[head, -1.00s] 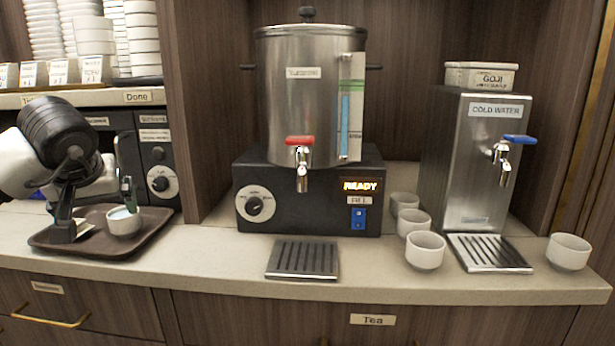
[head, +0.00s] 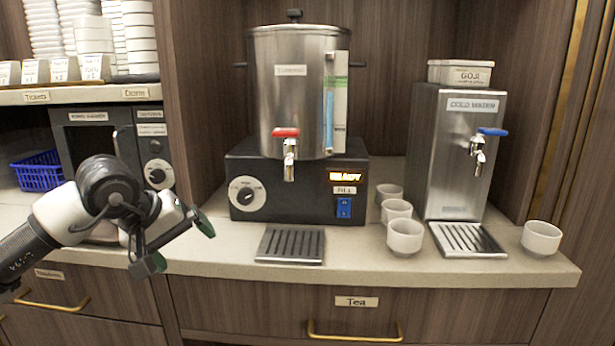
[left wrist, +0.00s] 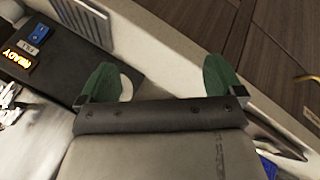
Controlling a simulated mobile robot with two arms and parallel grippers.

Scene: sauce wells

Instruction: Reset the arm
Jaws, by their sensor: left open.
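My left gripper (head: 178,243) hangs open and empty in front of the counter's left part in the head view. Its two green fingertips are spread apart, and they also show in the left wrist view (left wrist: 160,72). A pale rounded shape shows beside one finger there, too covered to name. My left arm (head: 65,215) comes in from the left. The dark tray and its cup are not clearly visible now; my arm covers much of that area. My right gripper is not in view.
A steel urn (head: 290,100) on a black base stands mid-counter, with a drip tray (head: 290,245) in front. Several white cups (head: 405,237) stand near the cold water dispenser (head: 455,150). A blue basket (head: 38,172) sits at left.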

